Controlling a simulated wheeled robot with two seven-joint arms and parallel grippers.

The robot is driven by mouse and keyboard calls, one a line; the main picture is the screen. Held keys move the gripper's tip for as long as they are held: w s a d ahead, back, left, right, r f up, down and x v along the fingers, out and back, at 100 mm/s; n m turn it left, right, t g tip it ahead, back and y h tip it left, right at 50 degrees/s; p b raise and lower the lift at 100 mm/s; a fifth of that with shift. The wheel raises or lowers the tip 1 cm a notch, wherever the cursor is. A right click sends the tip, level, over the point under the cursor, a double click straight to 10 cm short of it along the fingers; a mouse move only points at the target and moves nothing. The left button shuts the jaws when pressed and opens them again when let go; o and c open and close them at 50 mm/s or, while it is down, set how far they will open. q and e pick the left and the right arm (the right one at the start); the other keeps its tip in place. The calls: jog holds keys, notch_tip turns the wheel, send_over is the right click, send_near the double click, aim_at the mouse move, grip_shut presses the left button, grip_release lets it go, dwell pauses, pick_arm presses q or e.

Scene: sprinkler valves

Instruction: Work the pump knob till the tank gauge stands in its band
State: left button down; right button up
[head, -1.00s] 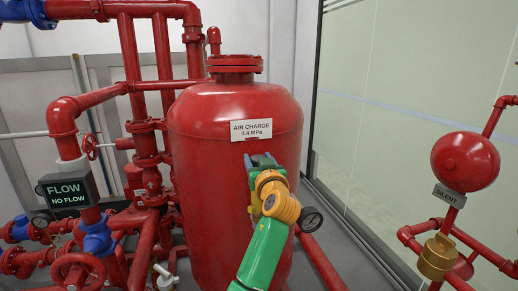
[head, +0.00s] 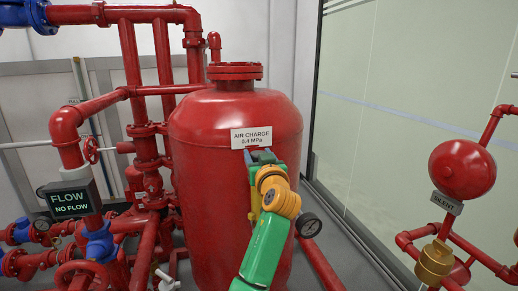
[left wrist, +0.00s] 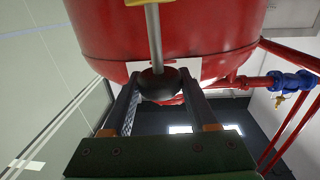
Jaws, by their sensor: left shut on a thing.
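The red tank (head: 205,185) stands upright in the middle of the head view, with an "AIR CHARGE 0.4 MPa" plate (head: 251,137) on its front. My left gripper (head: 262,155) is just below the plate, in front of the tank. In the left wrist view (left wrist: 159,80) its fingers are closed around a dark round pump knob (left wrist: 158,86) on a metal rod (left wrist: 154,35). The knob is hidden by the gripper in the head view. A round gauge (head: 308,225) shows right of my left arm; its needle and band are too small to read. My right gripper is out of view.
Red pipes with blue valves (head: 98,243) and a "FLOW / NO FLOW" box (head: 72,199) crowd the left. A red bell (head: 462,170) with a "SILENT" tag (head: 447,203) and a brass fitting (head: 435,261) stand at the right. A glass wall (head: 385,130) is behind.

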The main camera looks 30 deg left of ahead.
pick_arm(q)
jog(key=shift+r, duration=0.1)
jog(key=shift+c, duration=0.9)
grip_release()
jog(key=b+v, duration=0.1)
jog(key=v, duration=0.5)
